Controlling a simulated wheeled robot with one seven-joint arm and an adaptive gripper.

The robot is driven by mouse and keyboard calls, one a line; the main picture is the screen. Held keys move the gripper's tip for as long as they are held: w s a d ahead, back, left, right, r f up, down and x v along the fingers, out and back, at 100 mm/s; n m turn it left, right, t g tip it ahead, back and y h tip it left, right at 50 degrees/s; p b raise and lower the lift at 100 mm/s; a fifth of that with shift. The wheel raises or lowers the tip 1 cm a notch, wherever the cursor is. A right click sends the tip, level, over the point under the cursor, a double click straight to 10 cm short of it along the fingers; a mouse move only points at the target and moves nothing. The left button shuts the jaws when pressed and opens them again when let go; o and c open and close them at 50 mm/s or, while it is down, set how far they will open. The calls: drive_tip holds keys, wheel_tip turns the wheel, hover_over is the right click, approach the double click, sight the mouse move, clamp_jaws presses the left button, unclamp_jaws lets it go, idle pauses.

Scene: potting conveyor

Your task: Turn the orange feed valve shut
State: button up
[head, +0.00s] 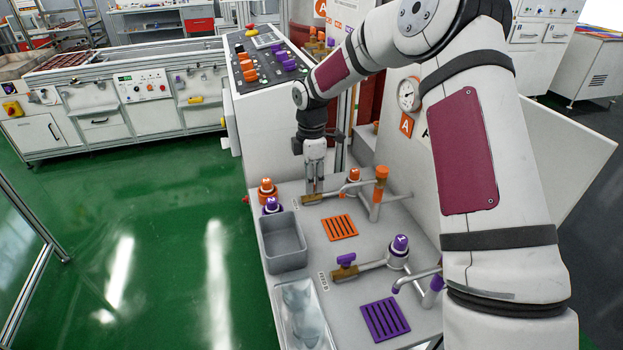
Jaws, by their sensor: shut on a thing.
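In the head view, the orange feed valve's brass body (313,199) lies on the back part of the light worktop. Its pipe runs right to a fitting with an orange and white cap (353,175). My gripper (315,186) points straight down over the valve, with its fingers shut on the handle. The fingers hide most of the handle, so its angle cannot be told. The matching purple valve (346,260) stands nearer the front, by the "FEED B" label, clear of my gripper.
An orange-topped spout (381,174) stands right of the valve. Orange and purple capped bottles (267,187) and a grey bin (284,245) are at the left. An orange slotted grate (340,228) lies in front. A control panel (268,62) rises behind.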

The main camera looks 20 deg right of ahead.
drive_tip(key=o, duration=1.2)
drive_tip(key=shift+c, duration=0.2)
wheel_tip(320, 180, up, 12)
